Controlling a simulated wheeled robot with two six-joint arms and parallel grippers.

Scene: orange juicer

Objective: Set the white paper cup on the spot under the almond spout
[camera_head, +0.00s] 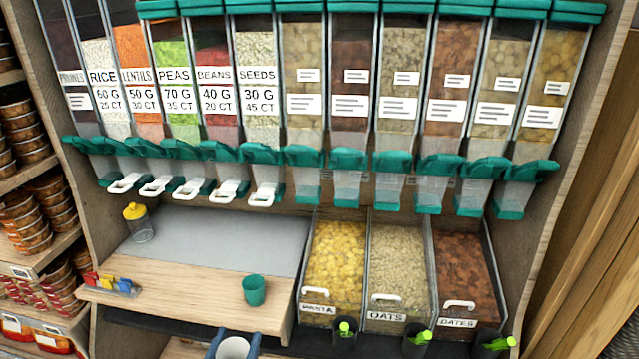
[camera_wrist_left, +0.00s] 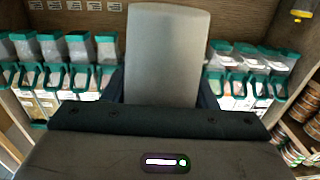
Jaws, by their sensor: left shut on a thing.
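The white paper cup (camera_head: 233,348) is at the bottom edge of the head view, with its round mouth facing up. My left gripper (camera_head: 232,346) is shut on it, with a blue finger on either side. In the left wrist view the cup (camera_wrist_left: 167,55) is a pale grey tapered shape between the fingers. The cup is in front of the wooden counter, well below the dispenser spouts. The right-hand dispensers (camera_head: 407,85) have small unreadable labels, so I cannot tell which one is almond. My right gripper is not in view.
A green cup (camera_head: 253,290) stands on the wooden counter (camera_head: 200,275). A yellow-lidded jar (camera_head: 138,222) and a small rack of packets (camera_head: 110,285) are at the left. Pasta (camera_head: 335,265), oats (camera_head: 398,265) and dates (camera_head: 465,270) bins fill the right. The grey surface (camera_head: 225,235) is mostly clear.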

